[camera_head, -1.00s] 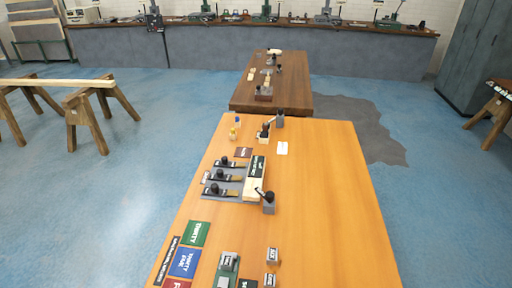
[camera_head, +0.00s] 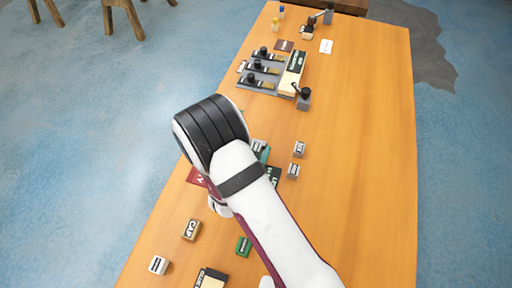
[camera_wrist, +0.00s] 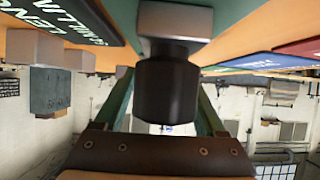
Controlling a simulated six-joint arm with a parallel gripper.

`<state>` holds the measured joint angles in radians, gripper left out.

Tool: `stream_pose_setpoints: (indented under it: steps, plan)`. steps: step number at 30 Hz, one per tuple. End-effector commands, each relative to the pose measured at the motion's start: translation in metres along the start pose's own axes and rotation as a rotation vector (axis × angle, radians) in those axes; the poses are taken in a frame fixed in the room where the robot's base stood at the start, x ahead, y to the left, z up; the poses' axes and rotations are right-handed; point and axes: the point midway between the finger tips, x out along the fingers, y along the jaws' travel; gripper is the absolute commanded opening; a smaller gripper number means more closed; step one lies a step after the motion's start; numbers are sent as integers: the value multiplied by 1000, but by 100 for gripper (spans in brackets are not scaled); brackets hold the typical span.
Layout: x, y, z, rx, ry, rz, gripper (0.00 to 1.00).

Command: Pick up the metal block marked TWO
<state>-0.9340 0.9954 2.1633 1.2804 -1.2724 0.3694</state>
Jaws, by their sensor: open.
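Two small grey metal blocks stand right of my arm in the head view, one farther (camera_head: 299,149) and one nearer (camera_head: 293,171); their markings are too small to read surely, so I cannot tell which is TWO. Grey blocks also show at the upper left in the wrist view (camera_wrist: 36,46). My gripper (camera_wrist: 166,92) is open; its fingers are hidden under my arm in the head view. In the wrist view, a metal block with a dark cylinder (camera_wrist: 168,90) fills the middle, apparently between the fingers. I cannot tell whether they touch it.
A rack with black-knobbed pieces (camera_head: 262,70) and a black-knobbed stand (camera_head: 303,98) are farther back. The table's right side (camera_head: 365,180) is clear.

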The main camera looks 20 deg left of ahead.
Motion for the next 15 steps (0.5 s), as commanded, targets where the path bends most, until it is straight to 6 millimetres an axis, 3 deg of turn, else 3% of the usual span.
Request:
stream_pose_setpoints:
  steps: [4,15]
  plan:
    - [0,0,0,0,0,0,72]
    - [-1,0,0,0,0,0,6]
